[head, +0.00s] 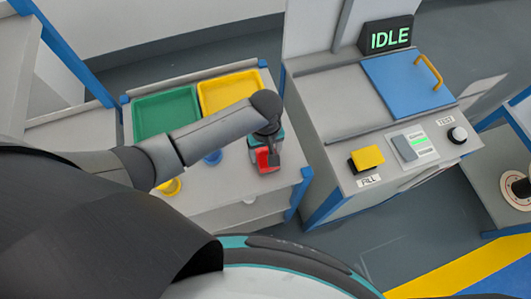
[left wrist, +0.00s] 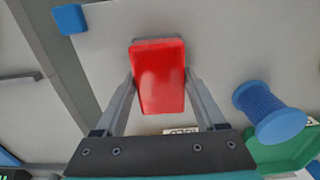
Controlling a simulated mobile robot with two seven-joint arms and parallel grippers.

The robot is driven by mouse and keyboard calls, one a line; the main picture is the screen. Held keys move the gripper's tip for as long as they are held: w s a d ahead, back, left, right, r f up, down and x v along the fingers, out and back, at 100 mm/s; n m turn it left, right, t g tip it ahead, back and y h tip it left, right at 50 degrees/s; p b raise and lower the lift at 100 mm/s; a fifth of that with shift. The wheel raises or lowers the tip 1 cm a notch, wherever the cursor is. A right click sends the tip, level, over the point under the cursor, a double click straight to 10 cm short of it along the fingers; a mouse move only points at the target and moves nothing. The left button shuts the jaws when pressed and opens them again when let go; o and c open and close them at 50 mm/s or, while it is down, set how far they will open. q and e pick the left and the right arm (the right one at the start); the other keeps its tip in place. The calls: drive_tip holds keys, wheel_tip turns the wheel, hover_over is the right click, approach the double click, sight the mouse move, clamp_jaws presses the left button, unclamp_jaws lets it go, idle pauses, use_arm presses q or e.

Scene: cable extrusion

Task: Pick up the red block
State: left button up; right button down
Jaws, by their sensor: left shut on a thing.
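The red block (head: 265,161) is at the right side of the grey table in the head view. It also shows large in the left wrist view (left wrist: 159,77), with its red face towards the camera. My left gripper (head: 267,150) comes down over it from above. In the left wrist view its two fingers (left wrist: 158,88) touch the block on both sides, shut on it. I cannot tell whether the block rests on the table or is just above it. My right gripper is not in view.
A green tray (head: 165,112) and a yellow tray (head: 230,92) stand at the table's back. A blue spool (left wrist: 268,112) lies near the block in the wrist view. A yellow round item (head: 171,186) is at the front left. A machine with an IDLE display (head: 390,39) stands to the right.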

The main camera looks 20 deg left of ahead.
sight(266, 152)
use_arm(q)
drive_tip(key=c, duration=0.4)
wheel_tip(266, 152, up, 20)
drive_tip(key=p, duration=0.5)
